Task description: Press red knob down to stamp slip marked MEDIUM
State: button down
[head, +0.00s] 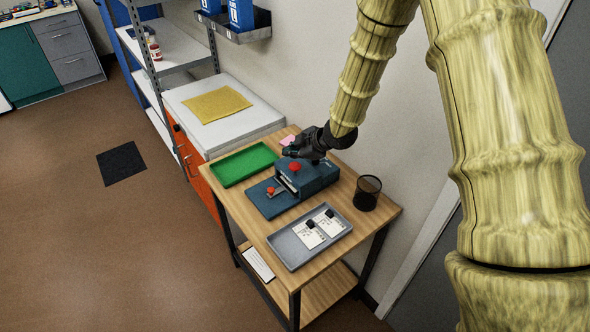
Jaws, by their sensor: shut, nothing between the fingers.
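A blue stamping device (316,176) stands on the wooden table (378,224). A red knob (296,166) shows on its top, and a smaller red piece (270,190) sits on its low front plate (259,203). My gripper (290,152) is shut and empty, above and just behind the red knob, apparently apart from it. Two white slips (308,239) with dark pieces on them lie in a grey tray (285,253) at the table's front. Their print is too small to read. I cannot tell whether a slip lies under the stamp.
A green tray (243,164) lies left of the device, and a black mesh cup (367,194) stands to its right. A pink note (288,140) is at the back by the wall. A white-topped cabinet with a yellow cloth (217,104) adjoins the table. A white card (259,264) lies on the lower shelf.

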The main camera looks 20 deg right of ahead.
aim_at(293, 167)
notch_tip(293, 167, up, 5)
jog(key=p, duration=0.3)
jog(key=shift+f, duration=0.15)
dwell(0.8)
